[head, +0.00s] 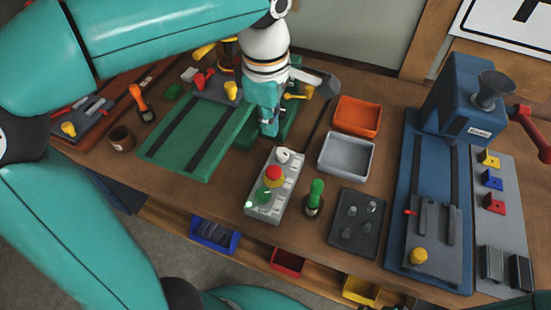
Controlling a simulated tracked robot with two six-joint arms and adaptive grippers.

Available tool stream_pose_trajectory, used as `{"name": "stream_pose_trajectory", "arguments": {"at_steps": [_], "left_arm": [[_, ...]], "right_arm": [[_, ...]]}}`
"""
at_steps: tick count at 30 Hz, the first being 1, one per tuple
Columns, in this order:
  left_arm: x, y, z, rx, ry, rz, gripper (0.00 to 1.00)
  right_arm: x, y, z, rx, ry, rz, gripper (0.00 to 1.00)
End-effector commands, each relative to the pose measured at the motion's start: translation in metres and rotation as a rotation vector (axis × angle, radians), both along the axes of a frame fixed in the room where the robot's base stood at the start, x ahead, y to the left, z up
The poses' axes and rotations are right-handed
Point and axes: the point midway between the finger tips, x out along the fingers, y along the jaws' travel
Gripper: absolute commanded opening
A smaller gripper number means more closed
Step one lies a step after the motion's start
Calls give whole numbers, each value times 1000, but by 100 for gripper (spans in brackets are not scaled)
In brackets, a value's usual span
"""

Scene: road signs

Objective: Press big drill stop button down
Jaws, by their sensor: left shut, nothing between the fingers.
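A grey control box (263,205) stands on the bench in the middle of the head view. It carries a big red mushroom button (273,174), a green button (263,194) nearer me and a white knob (283,155) at its far end. My left gripper (268,130) is shut and empty, pointing down. In the picture it is just beyond the box, above the red button and apart from it. My left arm hides much of the machine with the green base plate (170,154). My right gripper is not in view.
A green-handled tool (315,194) stands close right of the box. An orange tray (357,116), a grey tray (346,155) and a dark plate with pegs (343,240) are further right. A blue machine (460,95) stands at the right. A brown cup (121,139) is at the left.

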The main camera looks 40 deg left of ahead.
Motion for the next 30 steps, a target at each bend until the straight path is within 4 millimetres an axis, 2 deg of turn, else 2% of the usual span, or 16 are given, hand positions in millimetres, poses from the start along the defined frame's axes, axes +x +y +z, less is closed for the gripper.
{"name": "stream_pose_trajectory", "arguments": {"at_steps": [5,11,24,30], "left_arm": [[0,1,-3,0,1,2,0],[0,2,-22,1,3,3,0],[5,2,-107,0,6,1,0],[6,2,-132,-1,3,3,0]], "right_arm": [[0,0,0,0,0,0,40],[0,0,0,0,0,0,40],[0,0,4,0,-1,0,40],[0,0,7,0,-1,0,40]]}}
